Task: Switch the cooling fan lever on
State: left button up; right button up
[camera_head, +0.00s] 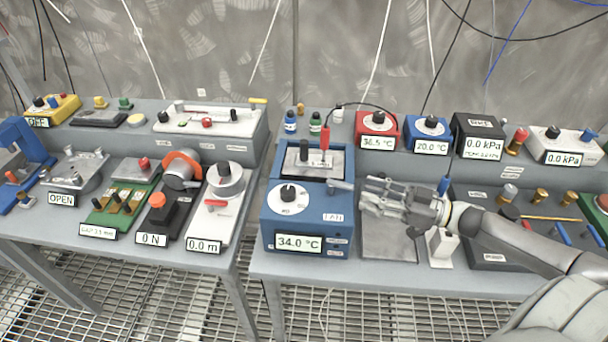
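The blue cooling box (306,225) with the FAN label stands at the front of the right-hand table. It has a round black dial and a display reading 34.0 °C. A short grey lever (341,186) sticks out at the upper right of its front, above the FAN label. My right gripper (364,193) comes in from the right, with its fingertips just right of the lever. I cannot tell whether they touch it. The finger gap is too small to judge. My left gripper is out of view.
A red probe (325,138) stands in the block on top of the blue box. A red box (377,130) reading 36.5 °C and a blue box (427,130) reading 20.0 °C stand behind my gripper. A grey plate (388,243) lies below it. The left table (130,262) is crowded with devices.

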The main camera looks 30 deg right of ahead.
aim_at(339, 182)
jog(key=x, duration=0.4)
jog(key=shift+w+a+r+p, duration=0.2)
jog(key=shift+r+p, duration=0.1)
jog(key=shift+p, duration=0.05)
jog(key=x, duration=0.4)
jog(key=shift+p, duration=0.4)
jog(key=shift+w+a+f, duration=0.1)
jog(key=shift+w+a, duration=0.4)
jog(key=shift+w, duration=0.05)
jog(key=shift+w+a+f, duration=0.1)
jog(key=shift+w+a, duration=0.1)
jog(key=shift+w, duration=0.05)
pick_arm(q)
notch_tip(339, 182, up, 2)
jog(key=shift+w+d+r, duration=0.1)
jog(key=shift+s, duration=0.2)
pick_arm(e)
jog(key=shift+c, duration=0.3)
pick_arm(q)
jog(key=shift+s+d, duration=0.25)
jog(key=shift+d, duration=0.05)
pick_arm(e)
grip_shut()
